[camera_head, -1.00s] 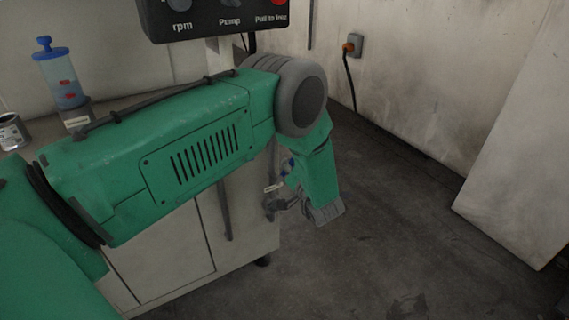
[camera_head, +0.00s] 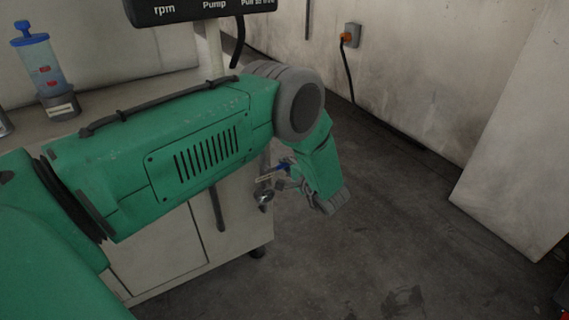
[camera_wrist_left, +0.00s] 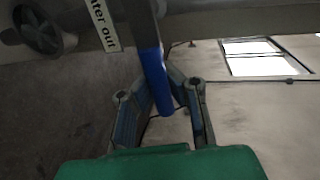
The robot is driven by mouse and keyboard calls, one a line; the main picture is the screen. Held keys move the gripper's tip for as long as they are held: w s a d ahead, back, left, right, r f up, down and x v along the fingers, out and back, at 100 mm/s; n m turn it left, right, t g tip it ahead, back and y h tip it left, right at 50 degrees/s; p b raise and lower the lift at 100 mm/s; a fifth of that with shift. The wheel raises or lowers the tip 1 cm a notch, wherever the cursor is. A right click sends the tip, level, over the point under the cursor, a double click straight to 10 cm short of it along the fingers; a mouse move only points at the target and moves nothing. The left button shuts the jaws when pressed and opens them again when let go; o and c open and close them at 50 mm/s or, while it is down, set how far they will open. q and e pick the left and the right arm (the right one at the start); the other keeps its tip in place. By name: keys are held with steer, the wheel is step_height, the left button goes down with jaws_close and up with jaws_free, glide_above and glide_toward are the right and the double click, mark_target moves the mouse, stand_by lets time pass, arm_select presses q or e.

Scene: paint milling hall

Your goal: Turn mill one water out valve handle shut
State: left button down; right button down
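The blue valve handle (camera_head: 283,167) shows at the right side of the mill cabinet, just left of my left gripper (camera_head: 292,184). In the left wrist view the handle (camera_wrist_left: 152,75) hangs down as a blue bar between the two fingers of my left gripper (camera_wrist_left: 158,78). The fingers lie close on both sides of it; whether they press on it is unclear. A white label ending in "ater out" (camera_wrist_left: 103,25) is beside the handle. My right gripper is not in view.
The mill cabinet (camera_head: 160,255) has a control panel (camera_head: 200,8) above it. A clear cylinder with blue top (camera_head: 42,65) stands on its worktop. A wall socket (camera_head: 350,35) with a cable is behind. A pale panel (camera_head: 520,150) stands right; floor (camera_head: 370,230) between is open.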

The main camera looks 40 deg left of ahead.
arm_select(q)
steer(key=shift+d+f+m, duration=0.4)
steer(key=shift+d+f, duration=0.1)
steer(key=shift+d, duration=0.25)
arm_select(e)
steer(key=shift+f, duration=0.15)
arm_select(q)
steer(key=c, duration=1.9)
jaws_free()
steer(key=o, duration=0.4)
steer(key=shift+d+r, duration=0.1)
steer(key=shift+d, duration=0.05)
steer(key=v, duration=1.2)
steer(key=shift+w+r, duration=0.15)
steer(key=shift+r, duration=0.05)
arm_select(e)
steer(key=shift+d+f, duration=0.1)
arm_select(q)
steer(key=shift+d, duration=0.3)
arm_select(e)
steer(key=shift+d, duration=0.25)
